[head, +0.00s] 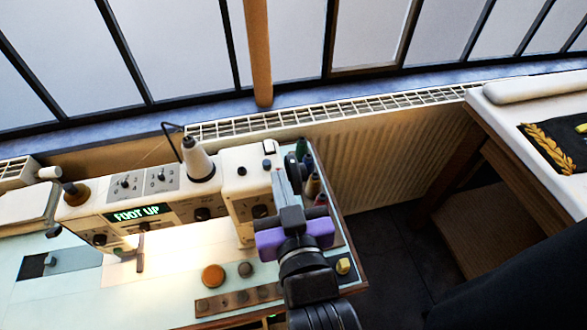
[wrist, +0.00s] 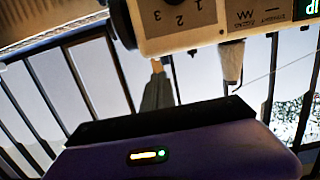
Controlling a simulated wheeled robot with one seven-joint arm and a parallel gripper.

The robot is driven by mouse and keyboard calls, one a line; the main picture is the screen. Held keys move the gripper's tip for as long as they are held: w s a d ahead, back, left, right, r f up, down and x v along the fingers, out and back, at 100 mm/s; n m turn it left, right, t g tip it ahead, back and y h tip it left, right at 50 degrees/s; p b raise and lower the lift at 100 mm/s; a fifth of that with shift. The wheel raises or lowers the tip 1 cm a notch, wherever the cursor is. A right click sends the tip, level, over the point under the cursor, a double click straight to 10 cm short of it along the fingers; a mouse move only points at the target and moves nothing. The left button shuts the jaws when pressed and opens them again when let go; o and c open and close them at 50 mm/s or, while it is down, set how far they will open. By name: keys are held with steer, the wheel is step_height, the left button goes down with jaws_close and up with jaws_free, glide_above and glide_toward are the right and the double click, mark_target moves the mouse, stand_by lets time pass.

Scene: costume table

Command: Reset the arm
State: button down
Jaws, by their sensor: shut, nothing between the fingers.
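My gripper (head: 279,172) is in front of the right end of a white sewing machine (head: 240,178) in the head view. Its purple body lies above the table's right part, with the narrow fingers pointing away towards the window. The fingers are shut together with nothing between them. In the wrist view my gripper (wrist: 157,68) shows as a narrow grey wedge with an orange-tan tip, beyond the purple housing. The sewing machine (wrist: 185,22) fills the top of that view, close to the fingertips; I cannot tell whether they touch. My arm hides part of the table.
Small spools (head: 313,184) stand beside my gripper. A radiator (head: 385,150) runs behind, under the window. A white-topped table (head: 510,125) with dark embroidered cloth (head: 552,147) is at right. Dark floor lies between.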

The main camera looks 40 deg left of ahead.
step_height(320, 180, up, 5)
steer(key=d+t+y, duration=0.1)
steer(key=t, duration=0.1)
steer(key=s+d+f+m+t+h, duration=0.2)
steer(key=s+d+f, duration=0.1)
steer(key=d, duration=0.8)
steer(key=s+d+f+m+t+h, duration=0.2)
steer(key=d+f, duration=0.1)
steer(key=d, duration=0.9)
steer(key=s+d+f+m+h, duration=0.3)
steer(key=s+d+h, duration=0.1)
steer(key=s+d, duration=0.4)
steer(key=s+d+f+m+g+h, duration=0.1)
steer(key=s+d+f+m+h, duration=0.1)
steer(key=s+d+h, duration=0.3)
steer(key=s+d+m, duration=0.1)
steer(key=s+d, duration=0.3)
steer(key=shift+d+f+g, duration=0.3)
steer(key=shift+d+f, duration=0.05)
steer(key=shift+f, duration=0.05)
